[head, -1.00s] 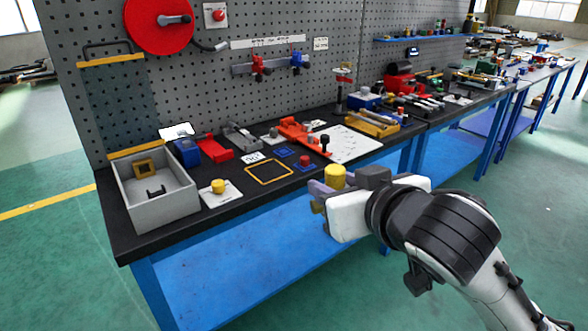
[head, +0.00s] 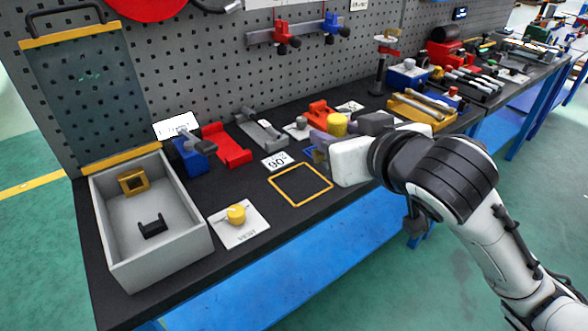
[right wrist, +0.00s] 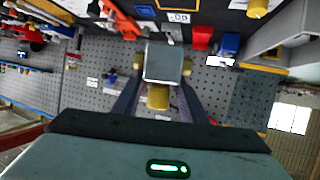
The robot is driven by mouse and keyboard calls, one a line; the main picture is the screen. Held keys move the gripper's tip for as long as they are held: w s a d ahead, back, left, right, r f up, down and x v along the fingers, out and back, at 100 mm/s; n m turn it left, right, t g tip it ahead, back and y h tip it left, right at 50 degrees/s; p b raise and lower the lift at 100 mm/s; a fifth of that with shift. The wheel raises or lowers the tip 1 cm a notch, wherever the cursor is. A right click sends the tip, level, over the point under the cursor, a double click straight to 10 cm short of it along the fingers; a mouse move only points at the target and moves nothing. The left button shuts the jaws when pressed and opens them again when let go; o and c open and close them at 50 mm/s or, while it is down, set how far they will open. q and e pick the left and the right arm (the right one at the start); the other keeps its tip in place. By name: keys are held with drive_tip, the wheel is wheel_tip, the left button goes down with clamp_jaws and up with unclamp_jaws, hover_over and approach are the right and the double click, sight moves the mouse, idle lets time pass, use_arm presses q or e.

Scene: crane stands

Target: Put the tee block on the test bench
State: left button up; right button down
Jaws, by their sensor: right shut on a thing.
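The tee block (right wrist: 163,62) is a grey block with yellow round ends, held between the two fingers of my right gripper (right wrist: 158,95). In the head view the right gripper (head: 326,136) shows its purple-grey fingers and the block's yellow end (head: 338,124) pointing up. The rest of the block is mostly hidden there. The gripper is shut on it, above the bench beside a yellow square outline (head: 300,184). The test bench (head: 262,215) has a black top and blue front. My left gripper is not in view.
A grey open bin (head: 160,255) with a yellow frame and a black bracket stands at the left. A white card with a yellow knob (head: 237,214) lies beside it. Blue and red fixtures (head: 226,146) stand behind, before a pegboard. The square outline's inside is clear.

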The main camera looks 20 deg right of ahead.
drive_tip(key=w+a+f+n+y, duration=0.2)
drive_tip(key=w+f+n+y, duration=0.3)
drive_tip(key=w, duration=0.8)
drive_tip(key=shift+w+d+f+m+g+h, duration=0.1)
drive_tip(key=shift+w+f+m+g+h, duration=0.2)
drive_tip(key=shift+f, duration=1.65)
drive_tip(key=shift+w+d+f+m+t+y, duration=0.15)
drive_tip(key=shift+f+m, duration=0.2)
drive_tip(key=shift+f, duration=1.65)
drive_tip(key=shift+w+d+f+m+g+h, duration=0.1)
drive_tip(key=shift+w+f+m+g+h, duration=0.2)
drive_tip(key=shift+f, duration=1.65)
drive_tip(key=shift+s+f, duration=0.1)
drive_tip(key=shift+f, duration=0.1)
drive_tip(key=c, duration=1.1)
unclamp_jaws()
drive_tip(key=shift+f, duration=0.1)
